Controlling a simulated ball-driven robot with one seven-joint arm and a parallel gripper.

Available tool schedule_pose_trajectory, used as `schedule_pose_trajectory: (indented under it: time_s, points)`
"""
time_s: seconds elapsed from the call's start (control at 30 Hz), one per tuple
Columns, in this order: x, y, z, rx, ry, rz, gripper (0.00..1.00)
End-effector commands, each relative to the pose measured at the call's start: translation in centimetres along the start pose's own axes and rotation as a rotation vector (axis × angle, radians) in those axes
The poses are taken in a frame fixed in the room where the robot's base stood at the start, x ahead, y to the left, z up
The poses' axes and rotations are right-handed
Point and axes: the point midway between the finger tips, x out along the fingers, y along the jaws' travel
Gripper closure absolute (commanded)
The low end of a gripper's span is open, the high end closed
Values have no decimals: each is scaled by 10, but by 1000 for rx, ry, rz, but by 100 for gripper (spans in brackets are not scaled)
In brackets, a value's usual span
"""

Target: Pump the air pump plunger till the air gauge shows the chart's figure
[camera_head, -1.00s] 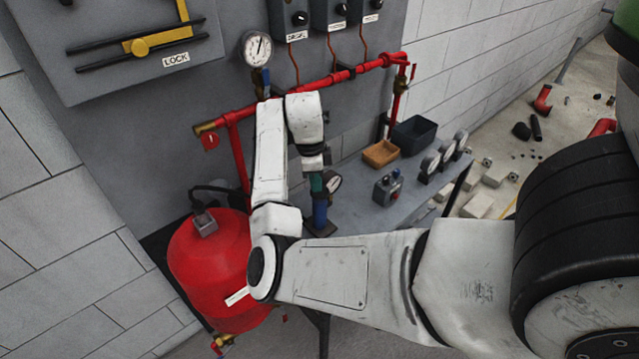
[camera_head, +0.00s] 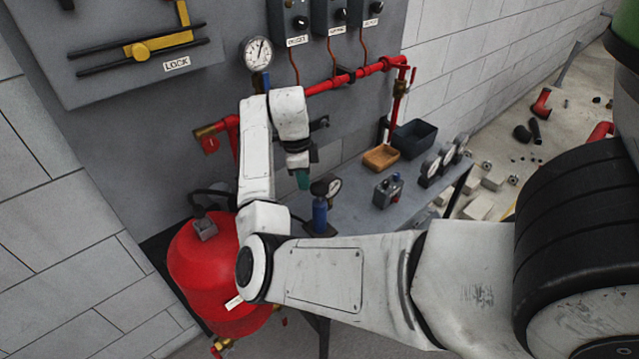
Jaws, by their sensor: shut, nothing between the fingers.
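The air pump is a blue upright cylinder (camera_head: 320,214) on a dark base at the near left end of the grey bench. A black plunger knob (camera_head: 319,188) sits low on its top. A small white-faced air gauge (camera_head: 334,189) shows just right of the knob; its figures are too small to read. My gripper (camera_head: 303,182), with teal fingers, points down just left of the knob. It is shut and empty, and appears apart from the knob. I cannot make out a chart.
A larger dial (camera_head: 257,52) hangs on the wall above red pipe (camera_head: 330,82). The bench (camera_head: 350,200) also bears a switch box (camera_head: 388,191), several dials, an orange tray (camera_head: 381,167) and a dark bin (camera_head: 414,139). A red tank (camera_head: 205,265) stands at left.

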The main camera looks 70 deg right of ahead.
Motion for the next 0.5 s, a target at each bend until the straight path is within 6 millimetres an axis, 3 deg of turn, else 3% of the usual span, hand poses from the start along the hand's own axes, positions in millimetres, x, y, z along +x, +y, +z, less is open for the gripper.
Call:
schedule_pose_trajectory:
  time_s: [0.3,0.5]
  points:
    - [-63,0,2,1,-6,-3,100]
    - [-88,0,2,-1,-5,-2,100]
